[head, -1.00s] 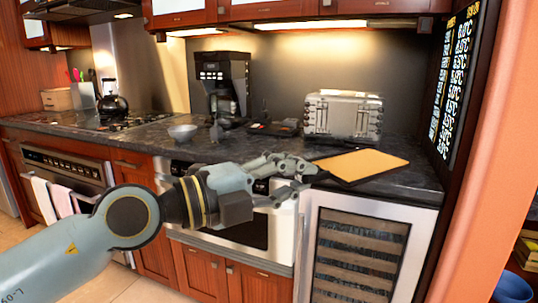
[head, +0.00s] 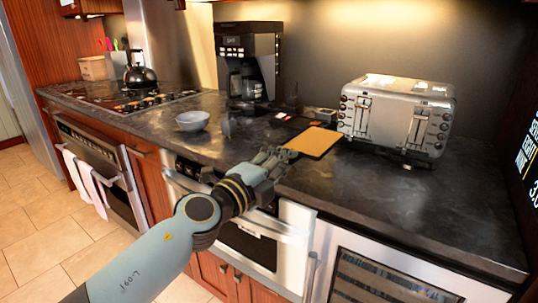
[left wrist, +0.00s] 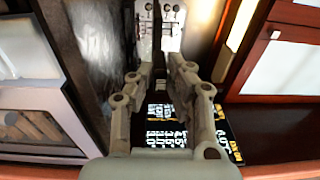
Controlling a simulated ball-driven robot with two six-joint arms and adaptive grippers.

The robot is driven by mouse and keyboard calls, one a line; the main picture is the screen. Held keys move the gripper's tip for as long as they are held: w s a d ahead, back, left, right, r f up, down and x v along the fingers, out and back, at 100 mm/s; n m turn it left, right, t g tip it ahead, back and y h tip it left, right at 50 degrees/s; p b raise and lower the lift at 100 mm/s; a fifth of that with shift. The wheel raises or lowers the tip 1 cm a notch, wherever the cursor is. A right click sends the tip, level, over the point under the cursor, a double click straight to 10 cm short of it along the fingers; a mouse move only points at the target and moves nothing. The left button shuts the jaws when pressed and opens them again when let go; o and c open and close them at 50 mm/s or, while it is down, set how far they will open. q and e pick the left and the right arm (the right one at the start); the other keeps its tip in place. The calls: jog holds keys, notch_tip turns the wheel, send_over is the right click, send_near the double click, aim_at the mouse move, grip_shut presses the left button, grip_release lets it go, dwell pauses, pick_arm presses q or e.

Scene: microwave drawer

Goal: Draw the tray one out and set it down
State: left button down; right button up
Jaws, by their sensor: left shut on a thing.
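The tray is a flat, tan-orange board with a dark edge (head: 314,142), in the head view at the left front of the toaster. My left gripper (head: 277,161) is shut on its near left edge. The tray looks about level above the counter; I cannot tell whether it touches it. In the left wrist view my two fingers (left wrist: 167,85) point away from the camera, and the tray is hard to make out between them. The microwave drawer (head: 245,240) sits below the counter, partly hidden by my left arm. My right gripper is not in view.
A silver toaster (head: 396,115) stands right of the tray. The dark counter (head: 400,205) is clear in front of the toaster.

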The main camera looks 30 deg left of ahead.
pick_arm(q)
jog(key=w+a+f+b, duration=0.2)
jog(key=a+f+b, duration=0.7)
jog(key=b, duration=0.5)
jog(key=shift+w+a+f, duration=0.2)
jog(key=shift+a+f, duration=0.05)
jog(key=shift+a, duration=0.8)
jog(key=c, duration=1.3)
grip_release()
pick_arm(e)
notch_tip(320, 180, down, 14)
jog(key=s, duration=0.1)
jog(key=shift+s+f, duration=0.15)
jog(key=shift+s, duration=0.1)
